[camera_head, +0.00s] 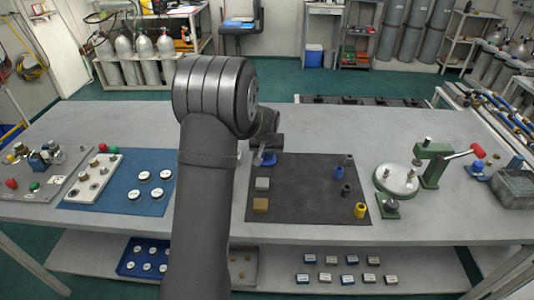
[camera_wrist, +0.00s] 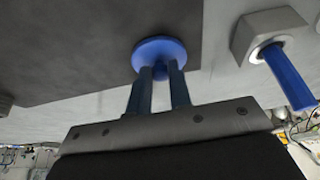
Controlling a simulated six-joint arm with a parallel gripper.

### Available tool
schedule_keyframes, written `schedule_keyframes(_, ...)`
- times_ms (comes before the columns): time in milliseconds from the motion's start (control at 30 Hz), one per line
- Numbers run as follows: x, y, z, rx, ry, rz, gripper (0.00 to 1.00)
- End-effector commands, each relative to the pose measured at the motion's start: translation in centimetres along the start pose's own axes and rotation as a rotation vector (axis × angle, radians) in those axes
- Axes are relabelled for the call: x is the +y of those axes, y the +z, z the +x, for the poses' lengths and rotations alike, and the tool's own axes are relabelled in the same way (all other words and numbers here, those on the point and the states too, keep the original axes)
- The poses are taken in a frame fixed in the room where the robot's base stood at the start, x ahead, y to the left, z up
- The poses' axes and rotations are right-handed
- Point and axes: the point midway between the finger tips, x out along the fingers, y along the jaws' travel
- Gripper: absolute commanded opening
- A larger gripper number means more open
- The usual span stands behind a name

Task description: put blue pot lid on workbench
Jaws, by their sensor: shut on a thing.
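The blue pot lid (camera_wrist: 160,50) is a round blue disc with a knob. In the wrist view my gripper (camera_wrist: 161,75) has its two fingers closed around the knob. In the head view the lid (camera_head: 267,160) shows as a small blue patch under my gripper (camera_head: 262,153), near the back left corner of the dark mat. I cannot tell whether the lid touches the surface below it. The workbench (camera_head: 320,138) is a long grey table. My arm hides part of it left of the mat.
The dark mat (camera_head: 300,205) holds small blocks, dark cylinders and a yellow cup (camera_head: 360,210). A green press (camera_head: 434,165) and round plate stand right. A blue mat (camera_head: 115,200) with white discs lies left. A grey block with a blue bar (camera_wrist: 288,78) is near the lid. Bench behind the mat is clear.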

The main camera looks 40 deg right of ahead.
Motion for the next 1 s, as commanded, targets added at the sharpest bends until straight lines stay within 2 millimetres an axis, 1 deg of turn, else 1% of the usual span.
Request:
schedule_keyframes(467, 0.00, 0.20, 0.53, 0.000, 0.000, 0.000, 0.00)
schedule_keyframes(500, 0.00, 0.19, 0.51, 0.001, 0.000, 0.000, 0.24)
schedule_keyframes(567, 0.00, 0.19, 0.51, 0.001, 0.000, 0.000, 0.36)
schedule_keyframes(600, 0.00, 0.19, 0.51, 0.001, 0.000, 0.000, 0.44)
schedule_keyframes(867, 0.00, 0.19, 0.49, 0.000, 0.000, 0.000, 0.44)
schedule_keyframes(1000, 0.00, -0.04, -0.02, 0.001, 0.000, 0.000, 0.44)
